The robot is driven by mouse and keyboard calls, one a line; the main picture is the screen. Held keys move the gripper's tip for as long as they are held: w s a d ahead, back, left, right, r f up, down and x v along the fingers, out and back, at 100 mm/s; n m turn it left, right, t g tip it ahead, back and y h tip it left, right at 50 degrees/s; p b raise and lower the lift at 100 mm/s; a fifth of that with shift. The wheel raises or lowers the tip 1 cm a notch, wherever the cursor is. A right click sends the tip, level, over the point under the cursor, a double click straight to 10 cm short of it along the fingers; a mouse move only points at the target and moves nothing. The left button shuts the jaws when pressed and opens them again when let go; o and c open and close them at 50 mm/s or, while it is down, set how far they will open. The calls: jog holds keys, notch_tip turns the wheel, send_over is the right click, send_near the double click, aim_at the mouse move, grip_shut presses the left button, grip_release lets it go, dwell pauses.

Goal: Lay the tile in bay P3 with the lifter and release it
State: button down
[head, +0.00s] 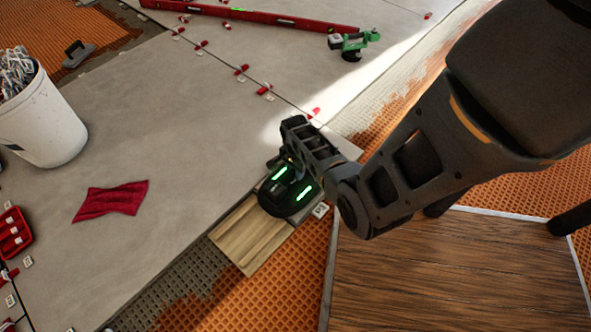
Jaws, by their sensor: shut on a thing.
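My gripper (284,164) points down and is shut on the lifter (289,193), a dark round tool with two lit green strips. My wrist hides most of the grip and the fingertips. The lifter sits over the upper right part of a wood-look tile (246,241), whose lower left part shows bare. The tile lies along the edge of the large grey slabs, over the strip of grey combed mortar. I cannot tell whether it rests on the mortar or hangs slightly above it. A small white tag (320,210) lies just right of the lifter; its print is too small to read.
A white bucket (40,118), a red cloth (111,200) and a red box (12,233) stand on the grey slabs (170,140). A green tool (352,42) and long red level (255,15) lie farther back. Orange matting (290,262) and a wooden platform (455,270) are near my arm.

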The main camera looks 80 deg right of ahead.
jog(key=shift+d+f+b, duration=0.1)
jog(key=shift+f+b, duration=0.2)
jog(key=shift+f, duration=0.15)
dwell(1.0)
jog(key=c, duration=0.8)
grip_release()
jog(key=shift+o, duration=0.2)
jog(key=shift+f, duration=0.1)
jog(key=shift+r+p, duration=2.35)
jog(key=shift+r, duration=1.6)
